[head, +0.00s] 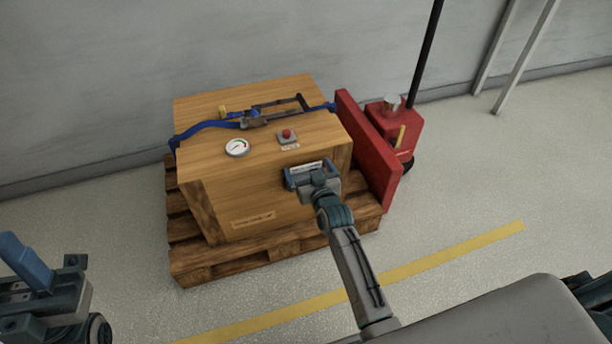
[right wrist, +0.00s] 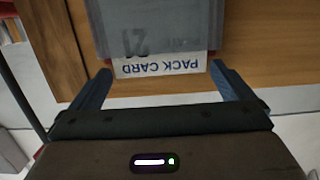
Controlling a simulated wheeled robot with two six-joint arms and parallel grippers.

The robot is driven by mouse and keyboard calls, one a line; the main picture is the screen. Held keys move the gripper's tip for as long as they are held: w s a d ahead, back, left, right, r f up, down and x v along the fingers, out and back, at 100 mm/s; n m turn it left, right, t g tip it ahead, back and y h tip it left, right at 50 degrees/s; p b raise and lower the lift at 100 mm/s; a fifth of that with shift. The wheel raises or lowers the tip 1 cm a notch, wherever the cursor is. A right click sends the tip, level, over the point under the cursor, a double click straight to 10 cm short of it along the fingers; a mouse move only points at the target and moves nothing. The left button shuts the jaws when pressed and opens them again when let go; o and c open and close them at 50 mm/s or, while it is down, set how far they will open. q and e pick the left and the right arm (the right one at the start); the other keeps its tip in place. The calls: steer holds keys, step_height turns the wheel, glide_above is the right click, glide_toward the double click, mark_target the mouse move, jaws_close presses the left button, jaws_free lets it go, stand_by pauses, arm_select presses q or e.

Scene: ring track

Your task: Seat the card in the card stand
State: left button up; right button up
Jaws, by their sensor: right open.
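The white card (right wrist: 165,67), printed "PACK CARD" and upside down in the right wrist view, sits with its far part behind a grey see-through holder, apparently the card stand (right wrist: 150,20). Its near edge sticks out of the holder. In the head view the card (head: 308,167) is a pale strip at the crate's front right top edge. My right gripper (head: 308,172) is there, open, its two blue fingers on either side of the card's near edge in the right wrist view (right wrist: 160,72). My left gripper (head: 28,265) shows only partly at the lower left; its jaw opening is unclear.
The wooden crate (head: 210,195) stands on a pallet (head: 215,265). On its top are a gauge (head: 237,147), a red button (head: 287,135) and a blue strap (head: 210,127). A red pallet jack (head: 370,150) stands at right. The floor in front is clear, with a yellow line (head: 450,254).

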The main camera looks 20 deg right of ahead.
steer(key=c, duration=0.7)
steer(key=shift+r, duration=0.1)
